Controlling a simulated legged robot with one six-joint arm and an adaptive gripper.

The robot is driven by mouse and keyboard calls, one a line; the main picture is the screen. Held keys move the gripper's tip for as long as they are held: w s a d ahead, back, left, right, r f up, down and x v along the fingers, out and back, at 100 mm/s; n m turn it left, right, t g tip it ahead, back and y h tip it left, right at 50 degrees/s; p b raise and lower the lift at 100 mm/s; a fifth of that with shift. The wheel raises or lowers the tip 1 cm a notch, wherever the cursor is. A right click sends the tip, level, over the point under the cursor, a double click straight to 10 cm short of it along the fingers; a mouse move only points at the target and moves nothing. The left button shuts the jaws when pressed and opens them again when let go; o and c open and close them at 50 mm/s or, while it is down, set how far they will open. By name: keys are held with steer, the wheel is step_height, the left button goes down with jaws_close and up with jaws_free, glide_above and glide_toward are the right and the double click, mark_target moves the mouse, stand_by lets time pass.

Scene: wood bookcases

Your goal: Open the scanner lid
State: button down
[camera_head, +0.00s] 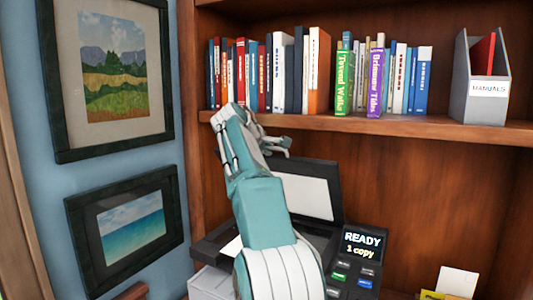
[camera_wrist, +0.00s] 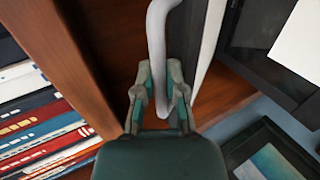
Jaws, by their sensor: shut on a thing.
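The scanner (camera_head: 215,240) stands in the bookcase below the book shelf, partly hidden by my arm. Its dark lid (camera_head: 337,190) is raised steeply, and its white inner face shows in the head view. My gripper (camera_head: 280,145) is at the upper edge of the lid. In the wrist view my gripper (camera_wrist: 160,85) is shut on a grey bar-shaped handle (camera_wrist: 158,40), which passes between the two fingers. The join between handle and lid is hidden in the head view.
The panel (camera_head: 363,245) reads "READY 1 copy". A shelf edge (camera_head: 400,125) with several books and a manuals holder (camera_head: 483,85) is close above the gripper. Framed pictures (camera_head: 125,230) hang on the left wall. A white sheet (camera_wrist: 300,40) lies on the scanner bed.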

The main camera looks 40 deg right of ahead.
steer(key=shift+f, duration=0.2)
steer(key=c, duration=0.7)
jaws_free()
steer(key=shift+r, duration=0.1)
steer(key=v, duration=1.2)
steer(key=shift+w, duration=0.15)
